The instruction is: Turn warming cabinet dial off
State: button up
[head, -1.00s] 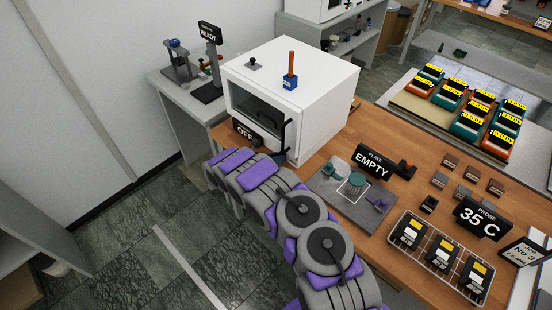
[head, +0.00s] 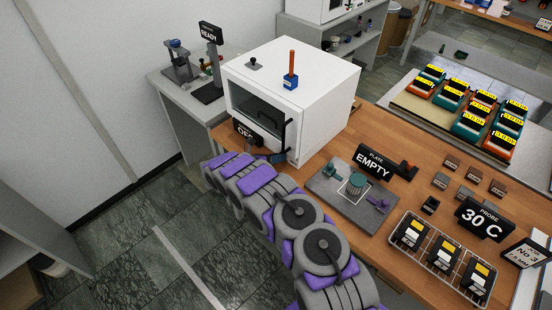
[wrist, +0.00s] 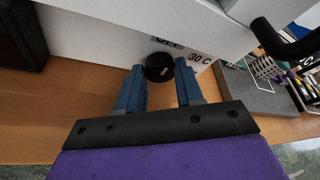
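The white warming cabinet (head: 315,105) stands on the wooden bench, its dark window facing front left. In the wrist view its black round dial (wrist: 158,67) sits low on the front face (wrist: 110,40), with a small pale mark on its lower right. A partly hidden OFF label is above the dial, and a 30 C label (wrist: 200,58) is to its right. My gripper (wrist: 159,68) is open, with one blue finger on each side of the dial. I cannot tell if either touches it. In the head view, my arm hides the dial.
A black door handle (wrist: 285,42) stands out right of the dial. On the bench are a grey plate fixture (head: 330,197) with an EMPTY sign, a PROBE display (head: 482,217) reading 30 C, and a wire rack (head: 432,262). A red-handled blue block (head: 291,75) sits on the cabinet.

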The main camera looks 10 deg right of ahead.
jog(key=o, duration=0.3)
jog(key=shift+w+a, duration=0.15)
jog(key=shift+w, duration=0.05)
jog(key=shift+o, duration=0.7)
jog(key=shift+s, duration=0.1)
jog(key=p+v, duration=0.1)
jog(key=v, duration=1.6)
jog(key=shift+a, duration=0.2)
